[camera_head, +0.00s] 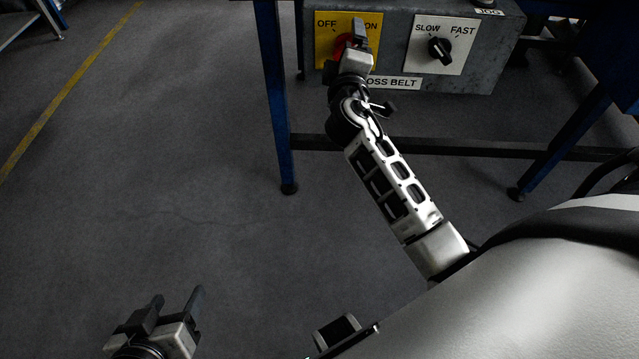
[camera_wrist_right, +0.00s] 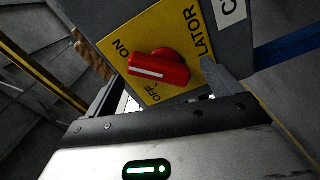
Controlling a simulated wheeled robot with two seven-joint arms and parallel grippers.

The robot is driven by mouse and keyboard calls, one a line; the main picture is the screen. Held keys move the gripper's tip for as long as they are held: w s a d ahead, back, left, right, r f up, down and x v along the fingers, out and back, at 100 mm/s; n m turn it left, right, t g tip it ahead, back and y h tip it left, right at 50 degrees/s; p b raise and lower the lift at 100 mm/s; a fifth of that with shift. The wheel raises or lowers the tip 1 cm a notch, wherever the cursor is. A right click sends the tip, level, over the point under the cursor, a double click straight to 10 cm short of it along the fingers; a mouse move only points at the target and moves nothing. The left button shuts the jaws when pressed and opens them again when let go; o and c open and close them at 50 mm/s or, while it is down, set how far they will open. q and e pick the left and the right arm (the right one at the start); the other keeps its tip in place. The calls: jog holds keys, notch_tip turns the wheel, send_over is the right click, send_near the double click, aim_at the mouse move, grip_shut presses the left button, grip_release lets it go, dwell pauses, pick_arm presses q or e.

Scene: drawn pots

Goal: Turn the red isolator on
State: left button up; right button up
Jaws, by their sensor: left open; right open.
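The red isolator knob (camera_head: 340,46) sits on a yellow plate (camera_head: 326,23) marked OFF at left and ON at right, on a grey control box. In the head view my right gripper (camera_head: 356,40) hides most of the knob. In the right wrist view the red handle (camera_wrist_right: 158,70) shows clearly; its white line points at the gap between the ON and OFF words. My right gripper's open fingers stand either side of the handle; contact cannot be told. My left gripper (camera_head: 176,304) is open and empty, low at the left, far from the box.
A black SLOW/FAST knob (camera_head: 440,48) on a white plate is right of the isolator on the grey box (camera_head: 505,50). A label partly reading "OSS BELT" (camera_head: 392,83) is below. Blue legs (camera_head: 272,90) and a dark crossbar frame the box. The floor at left is clear.

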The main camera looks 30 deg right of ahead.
jog(key=s+a+f+m+g+y+p, duration=0.1)
jog(key=s+a+f+y+p, duration=0.1)
jog(key=s+a, duration=0.4)
jog(key=s+a+f+m+g+y+p, duration=0.1)
jog(key=s+a+f+g+y+p, duration=0.1)
jog(key=s+a+y+p, duration=0.3)
jog(key=s+a+f+m+g+y+p, duration=0.1)
jog(key=s+a+f+g+y+p, duration=0.1)
jog(key=s+a, duration=0.6)
jog(key=shift+s+a+f+y+p, duration=0.25)
jog(key=shift+s+f+y+p, duration=0.35)
jog(key=shift+s+y, duration=1.15)
jog(key=shift+s+r+h, duration=0.1)
jog(key=shift+s+h, duration=0.4)
jog(key=shift+h, duration=0.05)
